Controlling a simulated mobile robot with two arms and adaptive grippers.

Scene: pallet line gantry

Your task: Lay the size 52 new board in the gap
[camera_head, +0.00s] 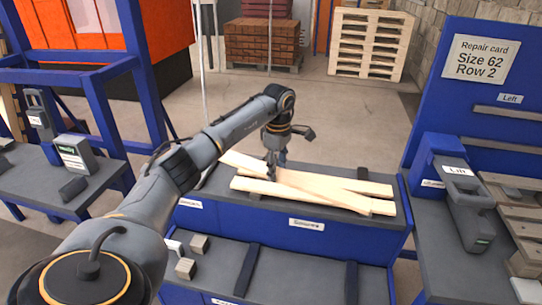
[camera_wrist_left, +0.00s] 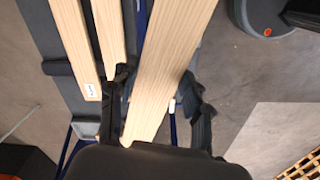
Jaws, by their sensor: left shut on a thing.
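Several pale wooden boards lie on the dark top of the blue bench. One board (camera_head: 325,195) lies slantwise across a front board (camera_head: 258,188) and near a back board (camera_head: 362,185). My left gripper (camera_head: 272,166) is at the slanted board's left part. In the left wrist view its fingers (camera_wrist_left: 160,112) stand on both sides of a wide board (camera_wrist_left: 172,55), shut on it. Two other boards (camera_wrist_left: 76,45) (camera_wrist_left: 108,35) lie beside it. No board size is readable. My right gripper is not in view.
A slatted wooden pallet (camera_head: 519,212) shows in part at the right edge. A grey tool (camera_head: 466,208) marked "Lift" stands on the right bench. Small wooden blocks (camera_head: 185,268) lie on the lower shelf.

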